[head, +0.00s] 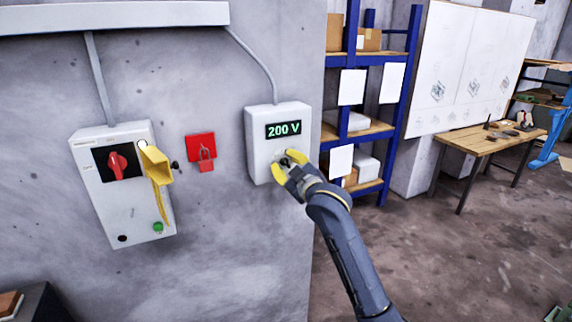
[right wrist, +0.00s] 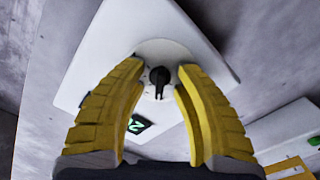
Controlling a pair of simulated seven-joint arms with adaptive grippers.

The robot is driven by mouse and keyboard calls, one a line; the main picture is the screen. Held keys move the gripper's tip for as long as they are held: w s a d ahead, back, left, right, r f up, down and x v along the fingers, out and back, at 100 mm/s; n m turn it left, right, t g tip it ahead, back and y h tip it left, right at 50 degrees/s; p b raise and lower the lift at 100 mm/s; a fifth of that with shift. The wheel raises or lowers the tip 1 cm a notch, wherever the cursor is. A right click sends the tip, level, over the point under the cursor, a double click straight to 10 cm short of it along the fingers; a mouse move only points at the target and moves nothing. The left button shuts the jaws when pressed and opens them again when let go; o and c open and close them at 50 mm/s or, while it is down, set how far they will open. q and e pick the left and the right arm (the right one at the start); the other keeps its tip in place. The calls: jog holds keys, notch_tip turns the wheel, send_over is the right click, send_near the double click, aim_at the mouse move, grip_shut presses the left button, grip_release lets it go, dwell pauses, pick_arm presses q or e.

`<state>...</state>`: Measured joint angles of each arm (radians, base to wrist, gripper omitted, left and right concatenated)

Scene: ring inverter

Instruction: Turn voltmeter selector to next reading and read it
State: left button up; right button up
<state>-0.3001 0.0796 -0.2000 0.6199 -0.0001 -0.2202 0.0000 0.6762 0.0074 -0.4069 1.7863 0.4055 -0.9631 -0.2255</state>
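The voltmeter (head: 261,150) is a white box on the grey wall. Its display (head: 283,130) reads "200 V" in green digits. The black selector knob (right wrist: 159,78) sits on a round pale plate below the display. My right gripper (head: 286,164) is at the lower part of the voltmeter. In the right wrist view, its yellow fingers (right wrist: 160,68) stand open on either side of the knob. Gaps show between the knob and both fingers, so it is not gripped. In the head view the fingers partly hide the knob. My left gripper is not in view.
Left of the voltmeter are a red padlock station (head: 201,148) and a white switch box (head: 100,200) with a red rotary switch (head: 118,165) and a yellow piece (head: 156,165) at its edge. Blue shelves (head: 384,100) and a wooden table (head: 483,150) stand right.

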jog(key=shift+c, duration=0.5)
grip_shut()
jog(key=m, duration=0.3)
jog(key=shift+m, duration=1.9)
jog(key=shift+o, duration=0.5)
grip_release()
